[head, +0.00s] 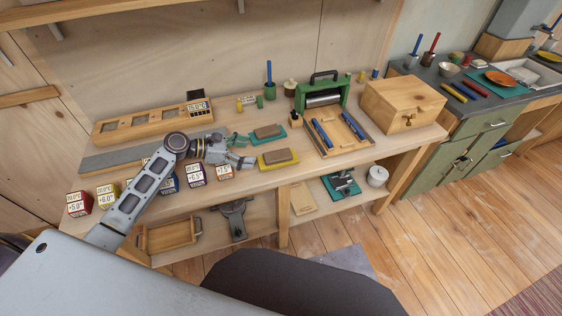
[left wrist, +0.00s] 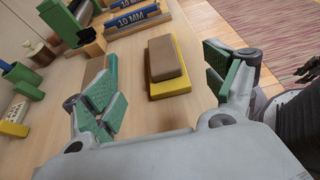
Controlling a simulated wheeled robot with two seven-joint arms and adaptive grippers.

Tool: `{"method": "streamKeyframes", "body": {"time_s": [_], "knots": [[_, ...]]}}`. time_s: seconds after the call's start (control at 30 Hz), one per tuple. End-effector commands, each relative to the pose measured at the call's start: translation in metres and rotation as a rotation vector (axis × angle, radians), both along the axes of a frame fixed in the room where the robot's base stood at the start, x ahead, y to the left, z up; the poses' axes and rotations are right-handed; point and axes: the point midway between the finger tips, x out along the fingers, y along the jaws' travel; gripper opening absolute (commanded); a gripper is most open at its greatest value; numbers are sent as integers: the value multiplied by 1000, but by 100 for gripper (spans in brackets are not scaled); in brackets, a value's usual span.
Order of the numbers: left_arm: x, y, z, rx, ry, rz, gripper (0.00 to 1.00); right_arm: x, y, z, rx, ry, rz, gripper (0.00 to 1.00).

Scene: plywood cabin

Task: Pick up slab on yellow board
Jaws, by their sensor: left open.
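A brown slab (head: 278,155) lies flat on a yellow board (head: 279,166) on the wooden workbench. My left gripper (head: 243,150) is open and empty just left of it, fingers pointing toward the slab. In the left wrist view the slab (left wrist: 166,57) and the yellow board (left wrist: 172,87) lie ahead between the two spread green-padded fingers of my left gripper (left wrist: 163,82), apart from both. A second slab (head: 267,131) lies on a teal board behind the yellow one. I do not make out my right gripper.
A wooden box (head: 402,103) is further right. Labelled cubes (head: 195,174) line the front edge at left. Some bench top right of the yellow board is clear.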

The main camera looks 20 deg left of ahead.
Motion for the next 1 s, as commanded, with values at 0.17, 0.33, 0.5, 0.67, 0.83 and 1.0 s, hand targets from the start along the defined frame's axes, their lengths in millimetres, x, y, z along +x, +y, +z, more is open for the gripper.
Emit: {"method": "streamKeyframes", "body": {"time_s": [0.17, 0.33, 0.5, 0.67, 0.83, 1.0], "knots": [[0, 0, 0, 0, 0, 0, 86, -8, 5, -1, 5, 8, -1, 40], [0, 0, 0, 0, -1, 0, 86, -13, 16, -2, 17, 15, -4, 40], [2, -4, -2, -1, 0, -1, 86, -13, 16, -2, 16, 15, -3, 40], [10, -15, -7, -2, -1, -1, 86, -12, 14, -3, 15, 14, -3, 40], [20, -32, -15, -1, -2, 0, 86, -11, 11, -3, 12, 13, -2, 40], [31, -48, -23, -1, -2, -1, 86, -8, 8, -3, 8, 9, -2, 40]]}}
